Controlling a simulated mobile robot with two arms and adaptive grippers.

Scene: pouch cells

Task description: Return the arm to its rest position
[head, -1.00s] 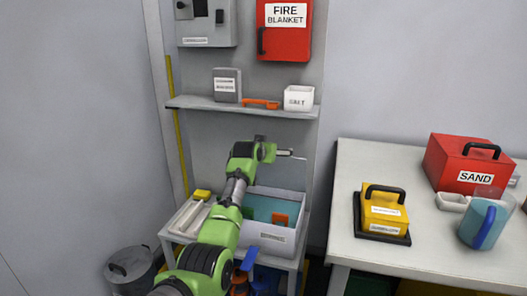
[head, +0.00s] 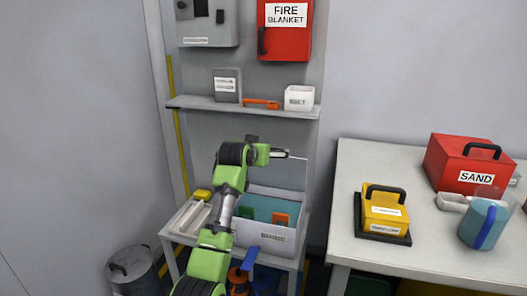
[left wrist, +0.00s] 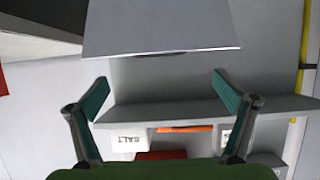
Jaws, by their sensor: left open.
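My left arm (head: 228,185) comes up from the bottom of the head view and ends in front of the grey back panel, below the shelf. My left gripper (head: 287,155) shows small there, to the right of the arm's end, above the grey bin. In the left wrist view my left gripper (left wrist: 160,82) has its two green fingers wide apart, with nothing between them. The picture there looks upside down, with the shelf behind the fingers. My right gripper is in neither view.
The shelf (head: 205,104) holds a grey box (head: 227,85), an orange item (head: 261,103) and a white salt box (head: 299,98). The grey bin (head: 263,234) stands beneath the gripper. A table (head: 350,160) with a yellow case (head: 385,212) and red sand box (head: 469,163) is right.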

